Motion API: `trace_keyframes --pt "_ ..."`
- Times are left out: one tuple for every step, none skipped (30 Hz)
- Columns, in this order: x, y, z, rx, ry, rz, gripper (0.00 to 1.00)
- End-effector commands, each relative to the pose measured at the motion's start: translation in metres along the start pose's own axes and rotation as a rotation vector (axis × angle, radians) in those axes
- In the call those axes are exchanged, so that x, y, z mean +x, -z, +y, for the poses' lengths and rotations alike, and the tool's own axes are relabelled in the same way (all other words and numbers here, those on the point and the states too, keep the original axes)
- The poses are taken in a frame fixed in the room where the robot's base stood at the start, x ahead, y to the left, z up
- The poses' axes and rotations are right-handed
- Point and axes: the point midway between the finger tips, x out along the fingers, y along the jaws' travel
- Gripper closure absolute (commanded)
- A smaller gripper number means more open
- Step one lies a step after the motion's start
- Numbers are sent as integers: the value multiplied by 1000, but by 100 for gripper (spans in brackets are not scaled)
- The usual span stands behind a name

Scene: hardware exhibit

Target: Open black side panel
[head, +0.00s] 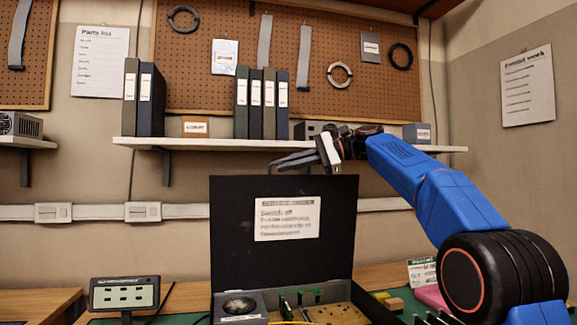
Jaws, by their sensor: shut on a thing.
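The black side panel (232,225) stands upright in the middle of the head view, with a white printed label on its front. Its lower edge meets the back of an open computer case (211,305), and inner parts show in front of it. My gripper (284,163) reaches in from the right at the panel's top edge, with its fingers pointing left. The bottom of the case is cut off by the frame.
A small display (124,295) stands left of the case on the bench. A shelf (200,142) with binders runs behind my gripper, close to it in the picture. A small sign (422,272) and a pink item (432,297) lie at the right, beside my arm.

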Motion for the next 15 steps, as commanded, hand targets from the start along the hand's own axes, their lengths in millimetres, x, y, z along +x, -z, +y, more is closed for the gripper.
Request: trace_keyframes --pt "0 0 0 -1 -1 0 100" --pt "0 0 0 -1 -1 0 100" --pt "0 0 0 -1 -1 0 83" --pt "0 0 0 -1 -1 0 76" --pt "0 0 0 -1 -1 0 74" --pt "0 0 0 -1 -1 0 74" --pt "0 0 0 -1 0 0 74" --pt "0 0 0 -1 0 0 74" --pt "0 0 0 -1 0 0 74" --pt "0 0 0 -1 0 0 74" --pt "0 0 0 -1 0 0 74" --pt "0 0 0 -1 0 0 74" --pt "-1 0 0 -1 0 0 74" --pt "-1 0 0 -1 0 0 74" --pt "-3 0 0 -1 0 0 74"
